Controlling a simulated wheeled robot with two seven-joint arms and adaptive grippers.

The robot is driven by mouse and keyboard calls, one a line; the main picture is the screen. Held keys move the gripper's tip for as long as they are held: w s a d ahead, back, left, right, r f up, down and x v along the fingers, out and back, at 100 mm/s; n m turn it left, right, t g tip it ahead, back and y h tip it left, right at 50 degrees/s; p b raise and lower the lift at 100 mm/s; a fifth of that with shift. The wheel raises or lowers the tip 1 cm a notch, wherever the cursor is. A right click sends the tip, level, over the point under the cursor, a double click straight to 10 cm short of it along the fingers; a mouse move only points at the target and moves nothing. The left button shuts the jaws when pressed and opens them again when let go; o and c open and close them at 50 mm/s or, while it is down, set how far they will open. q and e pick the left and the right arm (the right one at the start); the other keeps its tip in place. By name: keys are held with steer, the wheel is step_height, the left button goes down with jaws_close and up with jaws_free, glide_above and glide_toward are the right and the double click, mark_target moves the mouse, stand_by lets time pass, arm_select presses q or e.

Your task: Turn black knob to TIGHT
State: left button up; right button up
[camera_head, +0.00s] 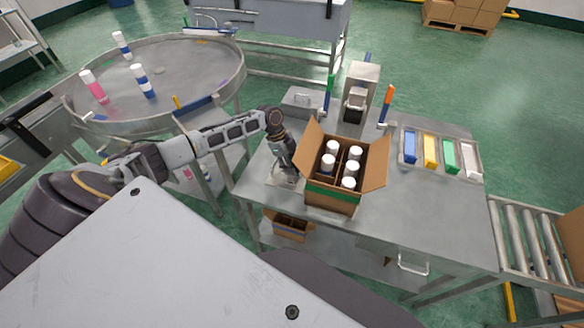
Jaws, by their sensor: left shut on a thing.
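My left gripper (287,173) reaches in from the left and points down at the table, just left of the open cardboard box. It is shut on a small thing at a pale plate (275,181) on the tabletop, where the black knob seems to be. The fingers and wrist hide the knob, so its marking and how far it is turned cannot be read. My right gripper is not in view.
The open box (333,194) holds several white-capped cans close to my gripper's right. A grey press (360,88) with blue, green and orange handles stands behind. A tray (441,153) of coloured blocks lies right. A round table (190,65) holds cans.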

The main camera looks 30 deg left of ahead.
arm_select(q)
steer(key=m+b, duration=0.1)
steer(key=m+g, duration=0.1)
steer(key=m, duration=0.1)
steer(key=shift+w+b, duration=0.25)
steer(key=shift+b, duration=0.1)
steer(key=shift+m+g+b, duration=0.6)
steer(key=shift+m+b, duration=0.15)
steer(key=shift+m, duration=0.85)
steer(key=o, duration=1)
steer(key=shift+v, duration=6)
steer(key=shift+d, duration=0.25)
